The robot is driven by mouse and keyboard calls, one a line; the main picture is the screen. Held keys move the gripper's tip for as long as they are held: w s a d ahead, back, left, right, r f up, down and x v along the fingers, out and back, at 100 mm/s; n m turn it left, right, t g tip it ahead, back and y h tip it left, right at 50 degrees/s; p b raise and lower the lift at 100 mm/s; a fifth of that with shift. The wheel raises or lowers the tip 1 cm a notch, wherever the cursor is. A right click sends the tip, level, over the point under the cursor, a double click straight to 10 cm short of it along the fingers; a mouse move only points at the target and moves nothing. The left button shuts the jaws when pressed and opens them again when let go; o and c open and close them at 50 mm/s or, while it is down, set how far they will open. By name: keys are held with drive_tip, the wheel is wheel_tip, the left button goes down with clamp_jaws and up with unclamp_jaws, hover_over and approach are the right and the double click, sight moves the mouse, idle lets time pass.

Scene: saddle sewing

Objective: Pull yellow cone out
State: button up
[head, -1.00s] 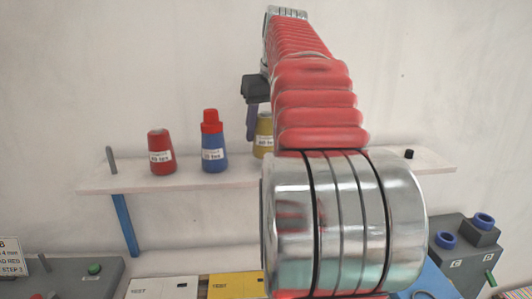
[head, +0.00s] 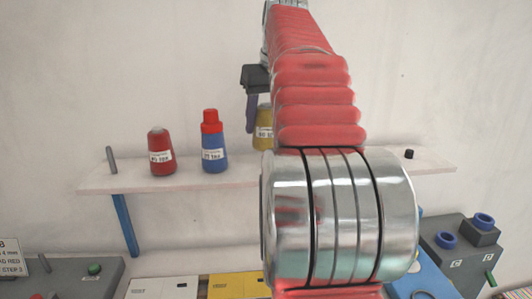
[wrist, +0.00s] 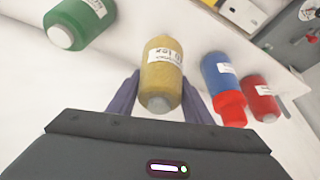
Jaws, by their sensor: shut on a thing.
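The yellow cone (head: 263,136) is partly hidden behind my arm in the head view. It shows whole in the wrist view (wrist: 161,62), with a white label and a grey tip. My gripper (wrist: 158,92) is shut on the yellow cone, one purple-grey finger on each side. In the head view my gripper (head: 252,115) shows beside the cone's left edge.
A red cone (head: 161,152) and a blue cone with a red top (head: 213,142) stand on the shelf to the left. A green cone (wrist: 76,24) is on the other side in the wrist view. A peg (head: 111,160) stands near the shelf's left end.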

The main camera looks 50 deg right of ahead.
sight(263, 105)
drive_tip(key=shift+r, duration=1.95)
drive_tip(key=shift+r, duration=1.9)
